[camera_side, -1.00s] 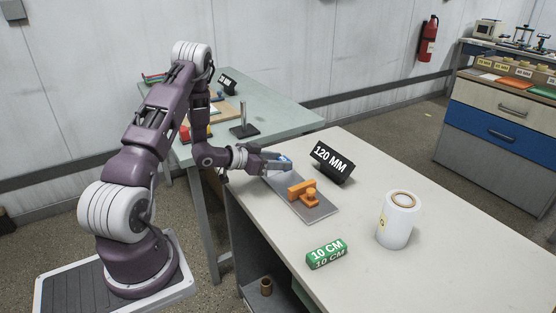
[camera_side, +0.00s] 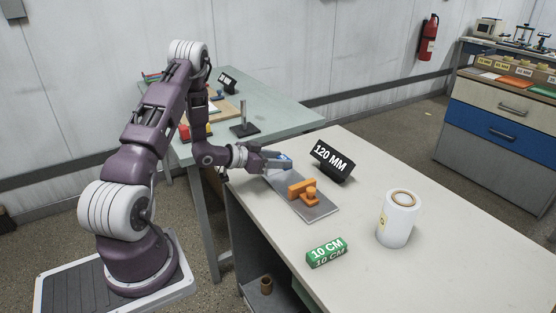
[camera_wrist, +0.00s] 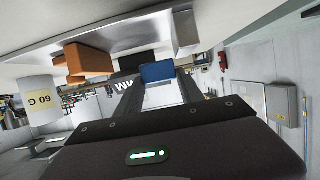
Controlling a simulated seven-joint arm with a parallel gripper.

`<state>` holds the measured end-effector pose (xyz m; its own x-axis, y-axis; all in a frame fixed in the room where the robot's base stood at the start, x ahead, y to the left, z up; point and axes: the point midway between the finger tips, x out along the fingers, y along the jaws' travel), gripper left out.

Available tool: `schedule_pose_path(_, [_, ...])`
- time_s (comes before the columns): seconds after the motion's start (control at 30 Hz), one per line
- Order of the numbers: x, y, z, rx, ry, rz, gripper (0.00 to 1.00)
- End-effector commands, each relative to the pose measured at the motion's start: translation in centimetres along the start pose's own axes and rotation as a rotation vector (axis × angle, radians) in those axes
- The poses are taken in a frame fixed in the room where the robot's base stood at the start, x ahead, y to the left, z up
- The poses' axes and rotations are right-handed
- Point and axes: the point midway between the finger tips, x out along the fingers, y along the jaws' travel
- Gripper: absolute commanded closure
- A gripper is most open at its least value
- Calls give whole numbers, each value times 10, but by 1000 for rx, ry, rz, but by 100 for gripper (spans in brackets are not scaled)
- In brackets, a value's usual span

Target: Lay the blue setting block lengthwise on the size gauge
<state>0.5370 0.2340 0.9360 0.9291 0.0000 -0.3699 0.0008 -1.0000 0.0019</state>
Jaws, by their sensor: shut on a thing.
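The blue setting block (camera_side: 286,157) is between the fingers of my gripper (camera_side: 280,164), at the far left end of the size gauge. In the wrist view the blue block (camera_wrist: 157,72) sits between the two fingers (camera_wrist: 158,84), which are shut on it. The size gauge is a flat grey plate (camera_side: 319,212) with an orange stop (camera_side: 302,190) on it; the stop also shows in the wrist view (camera_wrist: 88,60). My gripper partly hides the block and the plate's far end. I cannot tell whether the block touches the plate.
A black 120 MM sign (camera_side: 332,161) stands just behind the gauge. A second table (camera_side: 283,116) with several items is behind.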

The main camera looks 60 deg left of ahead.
Motion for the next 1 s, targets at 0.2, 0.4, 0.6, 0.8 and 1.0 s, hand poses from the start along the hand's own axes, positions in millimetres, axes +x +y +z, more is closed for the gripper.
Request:
schedule_pose_path(0.2, [0, 0, 1, 0, -1, 0, 95])
schedule_pose_path(0.4, [2, 0, 6, 0, -1, 0, 95])
schedule_pose_path(0.6, [4, 0, 11, 1, -1, 0, 95])
schedule_pose_path(0.8, [6, 0, 16, 1, -1, 0, 95])
schedule_pose_path(1.0, [6, 0, 15, 1, -1, 0, 95])
